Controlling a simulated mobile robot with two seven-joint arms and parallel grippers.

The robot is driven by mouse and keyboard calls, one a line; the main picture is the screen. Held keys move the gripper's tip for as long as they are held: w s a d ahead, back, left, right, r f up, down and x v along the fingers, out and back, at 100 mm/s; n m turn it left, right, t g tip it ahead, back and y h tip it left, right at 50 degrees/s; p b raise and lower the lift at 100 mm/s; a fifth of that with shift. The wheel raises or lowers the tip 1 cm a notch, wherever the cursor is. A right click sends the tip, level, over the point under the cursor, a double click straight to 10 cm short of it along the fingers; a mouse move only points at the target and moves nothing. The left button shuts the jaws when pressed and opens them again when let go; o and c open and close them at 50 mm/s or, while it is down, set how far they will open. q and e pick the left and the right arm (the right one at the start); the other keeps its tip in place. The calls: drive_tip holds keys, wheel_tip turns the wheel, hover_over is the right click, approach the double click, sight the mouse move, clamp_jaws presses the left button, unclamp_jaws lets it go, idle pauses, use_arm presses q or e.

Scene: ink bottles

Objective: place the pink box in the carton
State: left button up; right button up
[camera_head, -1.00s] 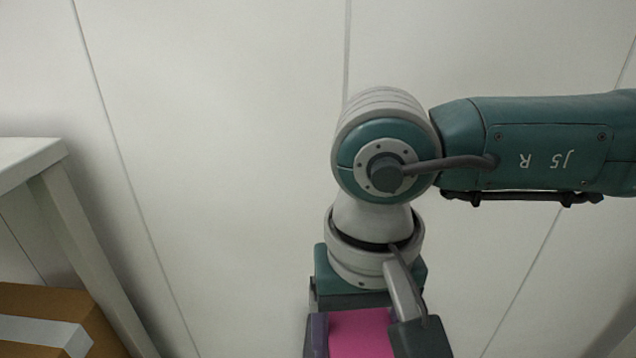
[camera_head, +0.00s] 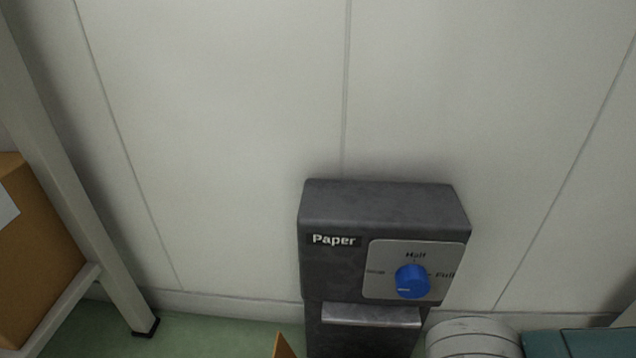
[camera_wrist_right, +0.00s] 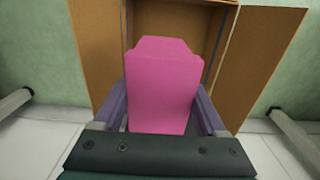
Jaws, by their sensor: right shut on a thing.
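The pink box (camera_wrist_right: 163,85) is between the two fingers of my right gripper (camera_wrist_right: 162,105) in the right wrist view. The fingers are shut on its sides. Behind the box in that view is the brown carton (camera_wrist_right: 97,40), with a flap (camera_wrist_right: 270,55) spread out at the right. I cannot tell how far the box is from the carton. In the head view a small brown corner, perhaps a carton flap (camera_head: 285,346), shows at the bottom edge. Part of my right arm is at the lower right there. My left gripper is not in view.
A dark grey unit labelled "Paper" (camera_head: 384,215) with a blue knob (camera_head: 412,281) stands against the pale wall. A white frame with a leg (camera_head: 120,290) is at the left, beside another brown box (camera_head: 38,250). Green floor (camera_head: 215,338) shows below the wall.

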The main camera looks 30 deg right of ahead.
wheel_tip(320, 180, down, 20)
drive_tip(key=b, duration=1.5)
drive_tip(key=shift+f+b, duration=0.25)
drive_tip(key=shift+b, duration=0.1)
drive_tip(key=shift+r, duration=0.15)
drive_tip(key=o, duration=1.1)
drive_tip(key=shift+f, duration=0.2)
drive_tip(key=o, duration=0.4)
wheel_tip(320, 180, up, 12)
drive_tip(key=p, duration=1)
drive_tip(key=shift+r, duration=0.25)
